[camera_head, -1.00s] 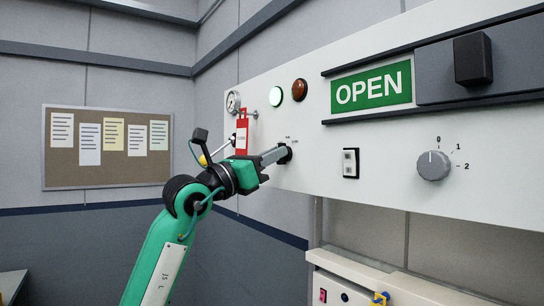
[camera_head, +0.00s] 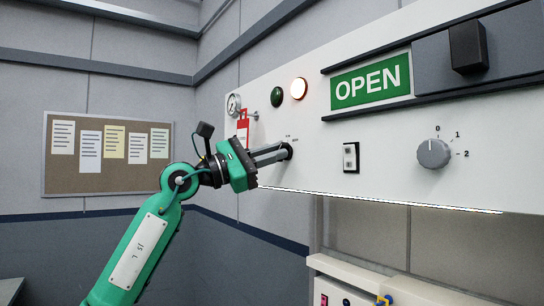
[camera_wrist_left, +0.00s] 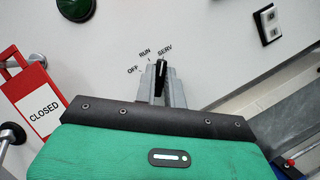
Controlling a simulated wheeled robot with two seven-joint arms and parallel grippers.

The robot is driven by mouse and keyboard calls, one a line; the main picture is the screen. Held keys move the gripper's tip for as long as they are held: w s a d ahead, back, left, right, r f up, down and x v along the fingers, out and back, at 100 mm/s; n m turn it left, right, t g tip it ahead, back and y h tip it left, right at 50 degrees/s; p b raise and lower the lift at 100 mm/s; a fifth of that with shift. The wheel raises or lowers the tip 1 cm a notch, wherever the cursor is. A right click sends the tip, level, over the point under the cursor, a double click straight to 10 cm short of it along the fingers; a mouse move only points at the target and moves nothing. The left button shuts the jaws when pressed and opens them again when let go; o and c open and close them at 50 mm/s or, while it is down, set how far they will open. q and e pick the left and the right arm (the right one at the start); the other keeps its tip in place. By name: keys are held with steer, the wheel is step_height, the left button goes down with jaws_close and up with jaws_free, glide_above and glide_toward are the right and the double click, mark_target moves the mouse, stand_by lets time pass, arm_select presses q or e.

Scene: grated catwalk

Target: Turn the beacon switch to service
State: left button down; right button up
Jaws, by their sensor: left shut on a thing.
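The beacon switch (camera_head: 288,151) is a small black knob on the white panel, largely hidden by my fingers in the head view. In the left wrist view the black knob (camera_wrist_left: 161,72) has a white mark at its top, which points up towards the SERV label (camera_wrist_left: 165,50). The RUN label (camera_wrist_left: 145,53) and OFF label (camera_wrist_left: 132,69) lie to its left. My left gripper (camera_head: 281,153) is shut on the knob, one grey finger on each side. My right gripper is in neither view.
A rocker switch (camera_head: 350,157) and grey dial (camera_head: 433,153) sit to the right.

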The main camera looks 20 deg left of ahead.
arm_select(q)
steer(key=shift+m, duration=0.7)
steer(key=c, duration=1.5)
jaws_free()
steer(key=b+v, duration=0.6)
steer(key=v, duration=0.7)
steer(key=shift+s+a, duration=0.1)
steer(key=shift+a, duration=0.35)
